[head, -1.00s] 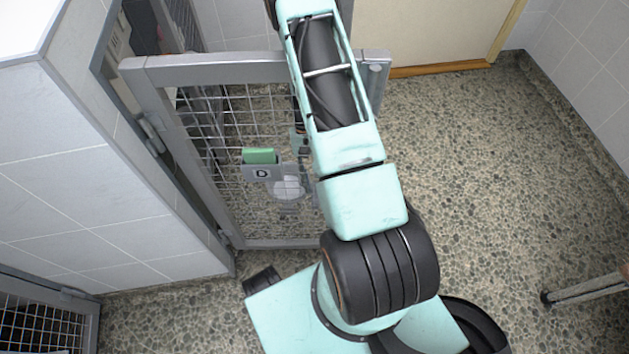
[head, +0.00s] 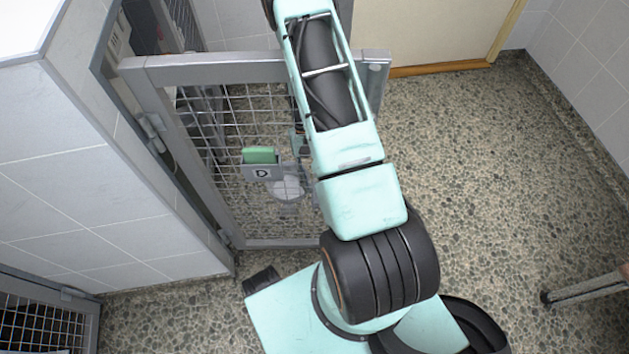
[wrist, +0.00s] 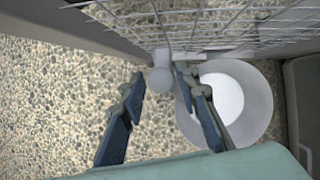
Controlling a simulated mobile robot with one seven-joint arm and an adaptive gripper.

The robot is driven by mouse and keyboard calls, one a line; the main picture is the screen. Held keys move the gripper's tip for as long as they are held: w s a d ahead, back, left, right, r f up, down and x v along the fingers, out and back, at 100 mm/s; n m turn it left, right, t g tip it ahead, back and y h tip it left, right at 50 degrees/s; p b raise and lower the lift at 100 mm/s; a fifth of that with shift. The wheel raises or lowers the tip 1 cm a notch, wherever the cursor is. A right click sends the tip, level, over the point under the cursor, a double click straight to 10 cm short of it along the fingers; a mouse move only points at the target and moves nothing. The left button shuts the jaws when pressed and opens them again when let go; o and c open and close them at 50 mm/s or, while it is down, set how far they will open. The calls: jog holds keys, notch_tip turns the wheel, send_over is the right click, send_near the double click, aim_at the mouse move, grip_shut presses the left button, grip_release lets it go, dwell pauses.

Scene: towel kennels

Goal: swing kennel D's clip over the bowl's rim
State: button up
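Kennel D's door (head: 215,70) is a grey mesh gate with a "D" plate (head: 262,173). The pale bowl (head: 287,188) shows through its mesh in the head view. In the wrist view the bowl (wrist: 258,118), grey-rimmed and white inside, sits by the mesh, right of my fingers. A grey clip with a round knob (wrist: 160,80) is at the mesh, left of the bowl. My gripper (wrist: 158,90) is open, with one blue finger on either side of the knob. The right finger overlaps the bowl's rim in view. I cannot tell whether the clip touches the rim.
A green block (head: 258,156) sits in the holder above the "D" plate. A tiled wall (head: 90,180) stands left of the gate, and another mesh door (head: 45,315) is at lower left. The speckled floor (head: 500,180) on the right is clear, apart from a metal leg (head: 585,288).

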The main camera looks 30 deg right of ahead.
jog(key=v, duration=1.2)
jog(key=shift+s, duration=0.1)
